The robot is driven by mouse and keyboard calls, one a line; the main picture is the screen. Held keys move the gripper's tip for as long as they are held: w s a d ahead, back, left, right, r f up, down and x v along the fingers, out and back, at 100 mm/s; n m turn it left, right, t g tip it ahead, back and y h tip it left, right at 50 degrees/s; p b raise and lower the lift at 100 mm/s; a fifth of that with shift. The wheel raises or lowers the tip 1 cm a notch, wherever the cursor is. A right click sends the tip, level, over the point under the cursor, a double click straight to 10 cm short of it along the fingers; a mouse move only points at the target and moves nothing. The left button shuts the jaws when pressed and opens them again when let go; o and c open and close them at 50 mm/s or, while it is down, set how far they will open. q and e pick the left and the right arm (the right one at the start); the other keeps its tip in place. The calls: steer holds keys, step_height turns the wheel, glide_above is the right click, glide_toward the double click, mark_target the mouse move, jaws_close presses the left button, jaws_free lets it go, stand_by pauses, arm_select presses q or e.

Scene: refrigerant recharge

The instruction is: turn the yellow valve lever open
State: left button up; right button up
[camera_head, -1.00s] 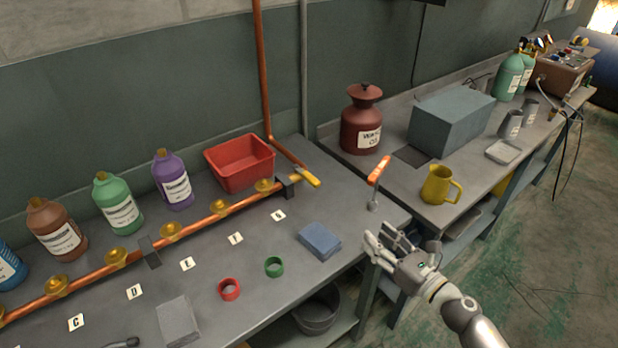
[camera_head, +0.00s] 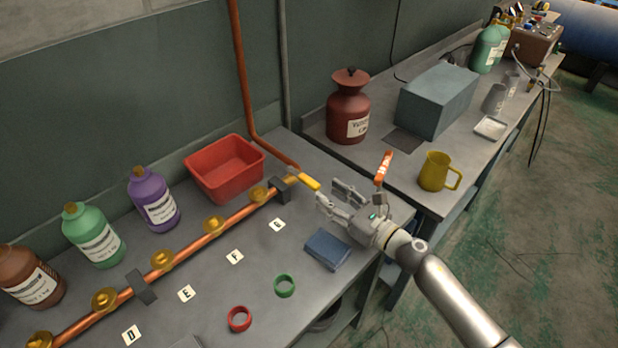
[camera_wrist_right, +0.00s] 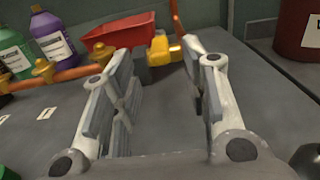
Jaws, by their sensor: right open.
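The yellow valve lever (camera_head: 309,181) sits at the right end of the copper pipe (camera_head: 208,238), by a dark clamp at the back of the near bench. In the right wrist view the lever (camera_wrist_right: 191,58) shows ahead, with its lower part near the tip of the right-hand finger. My right gripper (camera_head: 334,191) is open and empty, just right of and in front of the lever, above the bench. It also shows in the right wrist view (camera_wrist_right: 163,75), fingers apart. Whether a finger touches the lever I cannot tell. My left gripper is not in view.
A red bin (camera_head: 226,170) stands behind the pipe. A blue block (camera_head: 327,249) and a green ring (camera_head: 284,285) lie on the near bench. An orange-handled tool (camera_head: 384,167) is right beside my gripper. A dark red canister (camera_head: 348,108) and yellow jug (camera_head: 436,172) stand farther right.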

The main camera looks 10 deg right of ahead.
mark_target(319, 188)
steer(key=p+x, duration=0.1)
steer(key=x, duration=0.5)
steer(key=shift+w+a, duration=0.15)
steer(key=shift+w, duration=0.1)
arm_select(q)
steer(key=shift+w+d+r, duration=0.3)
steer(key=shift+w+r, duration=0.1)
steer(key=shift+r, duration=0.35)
arm_select(e)
steer(key=shift+w+a+f, duration=0.1)
steer(key=shift+w+a, duration=0.25)
steer(key=shift+w, duration=0.1)
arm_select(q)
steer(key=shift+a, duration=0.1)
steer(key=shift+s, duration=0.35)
arm_select(e)
jaws_close()
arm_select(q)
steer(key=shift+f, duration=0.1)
